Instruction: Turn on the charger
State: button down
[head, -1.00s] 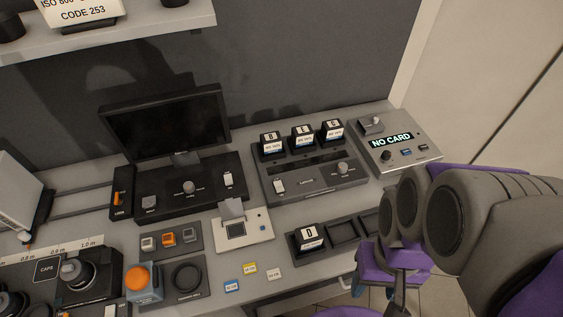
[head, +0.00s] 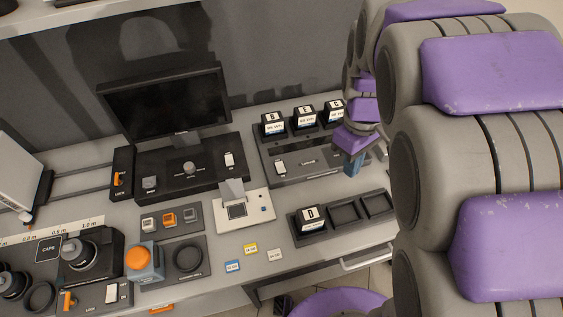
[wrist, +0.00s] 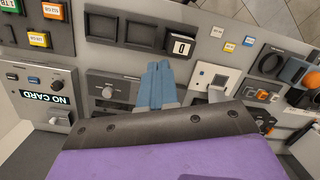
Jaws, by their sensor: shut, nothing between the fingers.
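The charger (head: 320,162) is a dark grey unit with several labelled batteries (head: 304,117) at its back. A white rocker switch (head: 280,167) is on its left front; I cannot tell its position. My gripper (head: 352,166) is over the right part of the charger, its blue fingers pointing down and hiding the knob there. In the wrist view the shut, empty fingers (wrist: 159,66) are over the charger panel (wrist: 125,82), right of its knob (wrist: 107,91). The rocker switch is not visible there, and I cannot tell whether the fingers touch the panel.
A tray (head: 344,213) with battery D (head: 311,218) lies in front of the charger. A white device with an upright flap (head: 244,210) stands to its left, and a monitor (head: 165,102) behind that. A box showing NO CARD (wrist: 47,98) adjoins the charger.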

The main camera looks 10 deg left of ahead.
jog(key=w+a+f+n, duration=0.4)
jog(key=w+a+n, duration=0.3)
jog(key=w, duration=0.3)
jog(key=n+b, duration=0.2)
jog(key=n, duration=0.5)
send_over(281, 169)
jog(key=w, duration=0.2)
jog(key=f, duration=0.6)
jog(key=shift+s+a, duration=0.25)
jog(key=shift+a, duration=0.1)
jog(key=shift+m, duration=0.3)
jog(key=f+b, duration=0.1)
jog(key=f, duration=0.3)
jog(key=s+f, duration=0.1)
jog(key=f, duration=0.4)
jog(key=f+b, duration=0.1)
jog(key=f, duration=0.3)
jog(key=shift+s+d+f+b, duration=0.3)
jog(key=shift+d+f+b, duration=0.05)
jog(key=shift+d+f, duration=0.05)
jog(key=shift+f+t, duration=0.15)
jog(key=shift+t, duration=0.15)
jog(key=shift+w, duration=0.1)
